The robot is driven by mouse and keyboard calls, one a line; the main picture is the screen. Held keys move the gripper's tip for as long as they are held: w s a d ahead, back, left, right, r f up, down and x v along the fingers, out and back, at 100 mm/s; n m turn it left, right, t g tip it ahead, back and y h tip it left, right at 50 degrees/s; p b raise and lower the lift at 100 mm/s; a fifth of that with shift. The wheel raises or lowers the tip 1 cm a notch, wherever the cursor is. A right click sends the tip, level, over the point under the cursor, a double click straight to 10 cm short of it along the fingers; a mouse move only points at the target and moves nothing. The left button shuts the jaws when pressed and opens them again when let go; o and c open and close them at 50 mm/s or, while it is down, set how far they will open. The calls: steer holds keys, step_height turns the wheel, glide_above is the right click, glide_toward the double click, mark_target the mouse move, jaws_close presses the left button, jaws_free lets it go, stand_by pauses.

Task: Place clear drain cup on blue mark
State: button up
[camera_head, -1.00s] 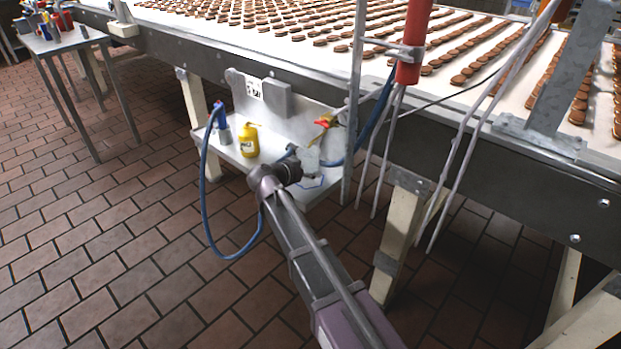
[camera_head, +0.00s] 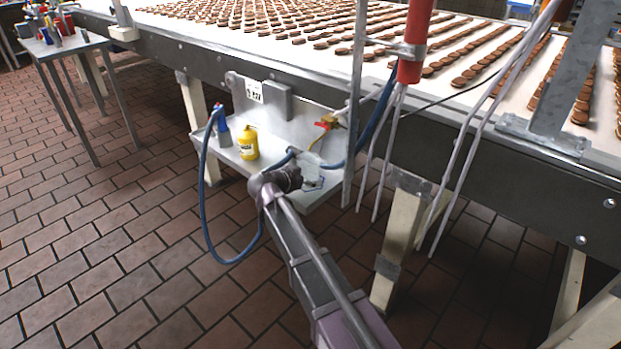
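My gripper (camera_head: 282,181) is at the front right of the white shelf under the conveyor, seen from behind. Its wrist blocks the view of its fingers, so I cannot tell whether it is open or shut. Part of the blue mark (camera_head: 317,183) shows as thin lines on the shelf just right of the gripper. I cannot make out the clear drain cup for certain; it is hidden behind my gripper or too faint to separate from the pale shelf.
A yellow bottle (camera_head: 248,143) and a blue-topped spray bottle (camera_head: 222,127) stand on the shelf's left part. A blue hose (camera_head: 206,205) hangs over its front edge. A valve with a red handle (camera_head: 327,122) is behind. A metal post (camera_head: 352,110) stands at right.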

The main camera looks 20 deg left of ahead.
steer(key=shift+r, duration=0.1)
steer(key=shift+r, duration=0.15)
steer(key=p+v, duration=0.5)
steer(key=v, duration=0.7)
steer(key=shift+w, duration=0.1)
stand_by(2.4)
